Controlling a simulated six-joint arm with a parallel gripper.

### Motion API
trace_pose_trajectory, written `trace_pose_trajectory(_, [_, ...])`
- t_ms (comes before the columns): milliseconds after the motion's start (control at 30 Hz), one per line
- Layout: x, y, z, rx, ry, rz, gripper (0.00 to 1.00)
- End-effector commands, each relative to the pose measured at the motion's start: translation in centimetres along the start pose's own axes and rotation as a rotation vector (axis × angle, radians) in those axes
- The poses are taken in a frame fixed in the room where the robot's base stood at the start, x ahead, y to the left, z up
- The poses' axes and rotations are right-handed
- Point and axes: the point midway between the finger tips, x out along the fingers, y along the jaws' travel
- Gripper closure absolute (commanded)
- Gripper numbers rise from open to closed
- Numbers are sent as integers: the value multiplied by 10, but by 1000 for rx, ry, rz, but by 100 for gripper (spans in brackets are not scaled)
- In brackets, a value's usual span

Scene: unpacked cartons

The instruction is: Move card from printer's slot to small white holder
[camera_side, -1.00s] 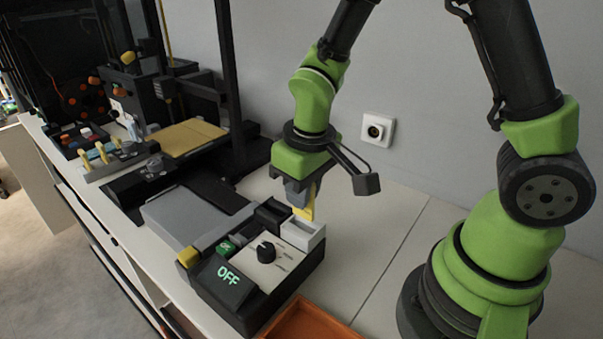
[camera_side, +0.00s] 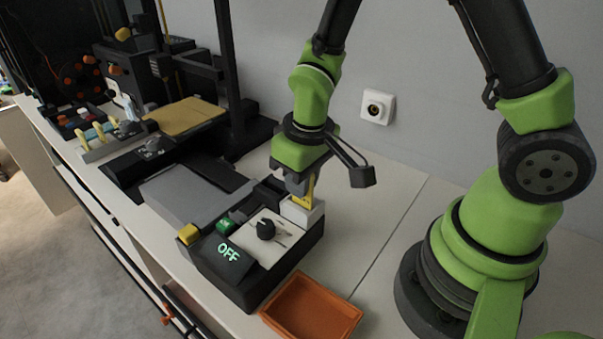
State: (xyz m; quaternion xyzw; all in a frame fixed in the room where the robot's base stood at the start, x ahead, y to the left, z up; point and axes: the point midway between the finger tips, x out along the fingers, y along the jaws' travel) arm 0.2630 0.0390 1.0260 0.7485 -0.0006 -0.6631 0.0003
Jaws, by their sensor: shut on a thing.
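My gripper (camera_side: 303,186) points down and is shut on a yellow card (camera_side: 308,192). It holds the card upright at the small white holder (camera_side: 301,214), which sits at the back right of the dark control box. The card's lower end is at the holder's top opening; I cannot tell how deep it sits inside. A dark holder (camera_side: 269,190) stands just left of the white one. The control box (camera_side: 243,283) carries a black knob (camera_side: 266,229) and a screen (camera_side: 229,252) reading OFF. I cannot tell which part is the printer's slot.
An orange tray (camera_side: 311,307) lies at the front right of the box. A 3D printer with a yellow bed (camera_side: 184,117) stands at the back left. A wall socket (camera_side: 377,107) is behind my gripper. The table right of the box is clear.

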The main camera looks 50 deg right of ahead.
Motion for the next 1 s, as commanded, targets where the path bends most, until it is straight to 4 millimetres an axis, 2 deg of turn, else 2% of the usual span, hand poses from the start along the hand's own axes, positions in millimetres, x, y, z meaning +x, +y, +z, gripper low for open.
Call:
trace_pose_trajectory(467, [14, 0, 2, 0, -1, 0, 100])
trace_pose_trajectory(500, [14, 0, 2, 0, 0, 0, 78])
trace_pose_trajectory(600, [14, 0, 2, 0, 0, 0, 58])
trace_pose_trajectory(867, [13, 0, 2, 0, 1, 0, 58])
trace_pose_trajectory(1000, [4, 0, 0, 0, 5, 0, 58])
